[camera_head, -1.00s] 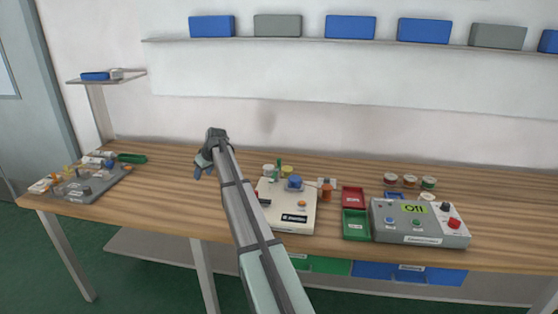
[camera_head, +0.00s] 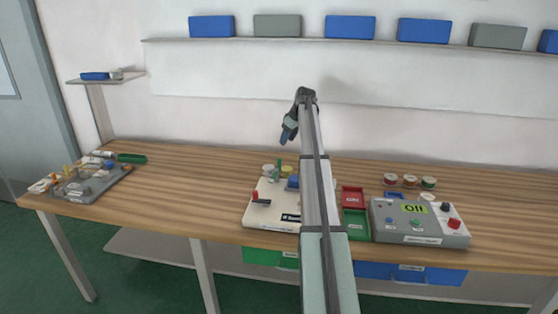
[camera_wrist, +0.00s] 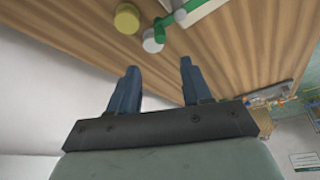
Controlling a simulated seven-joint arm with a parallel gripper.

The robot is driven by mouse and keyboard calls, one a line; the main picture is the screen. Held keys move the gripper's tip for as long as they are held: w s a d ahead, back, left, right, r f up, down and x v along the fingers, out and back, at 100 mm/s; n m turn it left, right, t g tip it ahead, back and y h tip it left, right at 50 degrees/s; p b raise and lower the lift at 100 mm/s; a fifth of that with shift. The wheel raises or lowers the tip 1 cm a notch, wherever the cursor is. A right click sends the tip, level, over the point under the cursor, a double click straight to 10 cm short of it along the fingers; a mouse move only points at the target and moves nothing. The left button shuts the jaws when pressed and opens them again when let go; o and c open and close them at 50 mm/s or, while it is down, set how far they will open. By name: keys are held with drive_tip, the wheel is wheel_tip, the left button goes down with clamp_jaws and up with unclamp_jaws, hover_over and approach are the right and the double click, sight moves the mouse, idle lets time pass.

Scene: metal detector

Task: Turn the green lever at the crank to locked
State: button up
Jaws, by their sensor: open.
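In the wrist view a green part (camera_wrist: 163,27) shows at the top, beside the cream board's edge, and ends at a round grey-white piece (camera_wrist: 153,41). My gripper (camera_head: 285,138) hangs in the air above and behind the lever, apart from it. In the wrist view its two blue fingers (camera_wrist: 159,72) are spread and empty. My arm hides the board's right part.
The cream board (camera_head: 263,219) also carries a red-tipped switch and a blue part. A yellow cylinder (camera_wrist: 127,18) stands near the lever. Red (camera_head: 352,196) and green trays and a grey control box (camera_head: 390,230) lie to the right.

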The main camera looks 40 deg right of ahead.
sight(279, 159)
drive_tip(key=x, duration=1.3)
drive_tip(key=shift+r, duration=0.1)
clamp_jaws()
idle(0.4)
